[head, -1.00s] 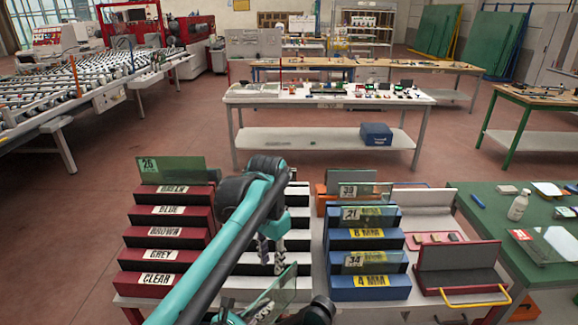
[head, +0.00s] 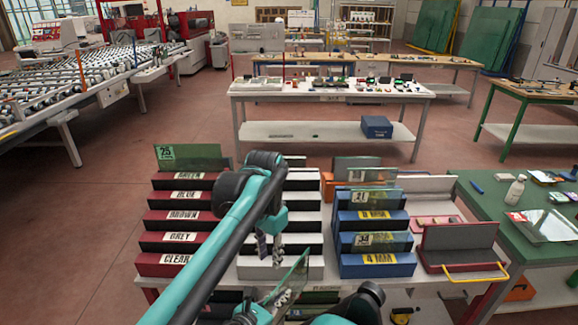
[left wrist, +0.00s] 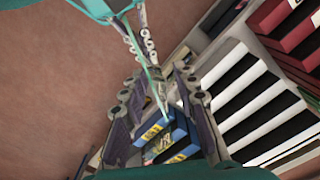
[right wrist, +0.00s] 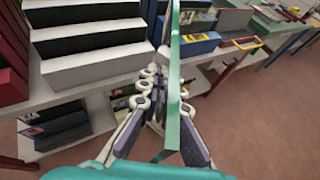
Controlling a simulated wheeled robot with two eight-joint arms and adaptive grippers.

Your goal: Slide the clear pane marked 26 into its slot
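A clear pane (head: 292,281) stands tilted in the lower middle of the head view, and its number is not readable. My right gripper (right wrist: 167,88) is shut on it, and the pane shows nearly edge-on in the right wrist view (right wrist: 174,110). My left gripper (head: 270,246) hangs fingers-down just above and left of the pane; in the left wrist view (left wrist: 158,88) its fingers are apart. The pane's thin edge runs between them there; contact is unclear. Behind are the red rack (head: 180,215) with colour labels, the white rack (head: 303,222) and the blue rack (head: 375,268).
A greenish pane marked 25 (head: 195,158) stands at the red rack's back. Panes marked 21 (head: 375,199) and 34 (head: 380,240) stand in the blue rack. A grey-faced tray (head: 460,250) with a yellow handle stands right. A green table (head: 530,255) stands beyond.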

